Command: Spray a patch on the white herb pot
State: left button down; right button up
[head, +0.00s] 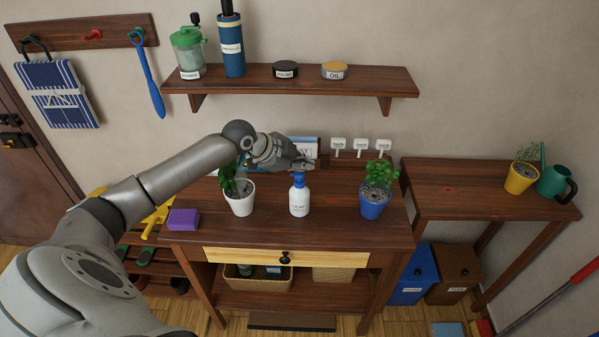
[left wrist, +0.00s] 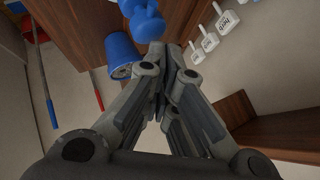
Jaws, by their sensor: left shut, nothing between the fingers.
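The white herb pot (head: 240,203) stands on the dark wooden table with a green plant in it. To its right stands a white spray bottle (head: 299,203) with a blue head, upright. My left gripper (head: 306,164) is shut and empty, just above and behind the bottle's head; I cannot tell whether they touch. In the left wrist view, the shut fingers (left wrist: 176,52) point towards the blue spray head (left wrist: 147,24). The white pot does not show there. My right gripper is not in view.
A blue pot (head: 374,206) with a plant stands right of the bottle; it also shows in the left wrist view (left wrist: 122,52). A purple block (head: 184,220) lies at the table's left edge. Small white herb signs (head: 360,146) stand behind. A shelf (head: 300,82) hangs above.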

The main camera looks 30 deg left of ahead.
aim_at(301, 175)
pick_arm(q)
jog(key=shift+f, duration=0.55)
dwell(0.4)
jog(key=shift+r+p, duration=0.45)
jog(key=shift+r, duration=0.15)
notch_tip(301, 175, up, 6)
jog(key=p, duration=0.5)
dwell(0.6)
